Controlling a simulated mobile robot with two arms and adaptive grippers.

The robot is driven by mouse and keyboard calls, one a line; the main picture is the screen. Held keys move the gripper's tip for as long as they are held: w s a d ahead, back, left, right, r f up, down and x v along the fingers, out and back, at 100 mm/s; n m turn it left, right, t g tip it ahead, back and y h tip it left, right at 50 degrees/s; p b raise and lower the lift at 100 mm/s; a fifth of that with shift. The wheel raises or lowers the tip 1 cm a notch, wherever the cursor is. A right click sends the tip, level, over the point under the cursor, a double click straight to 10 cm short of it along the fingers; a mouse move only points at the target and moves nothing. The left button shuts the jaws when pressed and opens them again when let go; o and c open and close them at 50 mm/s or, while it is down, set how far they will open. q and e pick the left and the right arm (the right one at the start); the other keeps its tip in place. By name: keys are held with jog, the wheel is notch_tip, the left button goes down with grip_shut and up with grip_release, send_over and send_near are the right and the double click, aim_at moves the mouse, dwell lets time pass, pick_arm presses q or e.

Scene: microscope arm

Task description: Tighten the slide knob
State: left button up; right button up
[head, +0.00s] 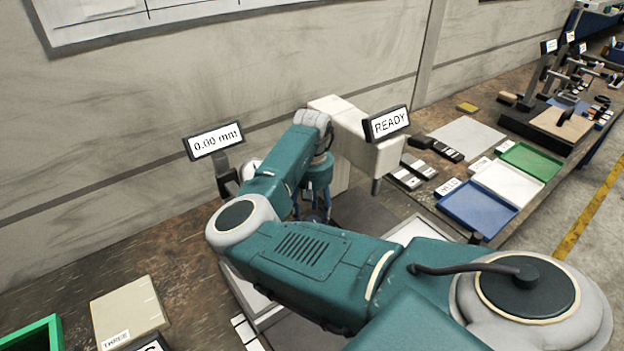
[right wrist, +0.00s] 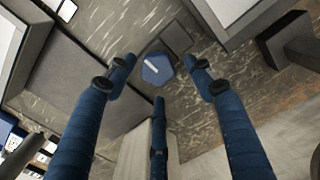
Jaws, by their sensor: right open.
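The slide knob (right wrist: 157,68) is a blue, angular knob with a white stripe, seen in the right wrist view. It lies beyond and between the spread fingertips, with clear space around it; I cannot tell the exact distance. My right gripper (right wrist: 158,80) is open and empty, its blue fingers apart. In the head view the right gripper (head: 314,207) is mostly hidden behind my teal arm, beside the white microscope body (head: 345,120). The knob is hidden in the head view. My left gripper is not in view.
A display reading "0.00 mm" (head: 214,141) and one reading "READY" (head: 387,123) stand near the microscope. A blue tray (head: 478,212), a white tray (head: 510,187) and a green tray (head: 533,163) lie right. A beige block (head: 128,310) lies front left. A wall runs behind.

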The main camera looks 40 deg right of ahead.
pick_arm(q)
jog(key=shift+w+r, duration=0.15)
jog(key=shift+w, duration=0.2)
pick_arm(e)
jog(key=shift+s+f, duration=0.1)
jog(key=shift+f, duration=0.55)
jog(key=c, duration=1.1)
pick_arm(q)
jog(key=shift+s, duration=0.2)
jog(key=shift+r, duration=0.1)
pick_arm(e)
jog(key=shift+r, duration=0.1)
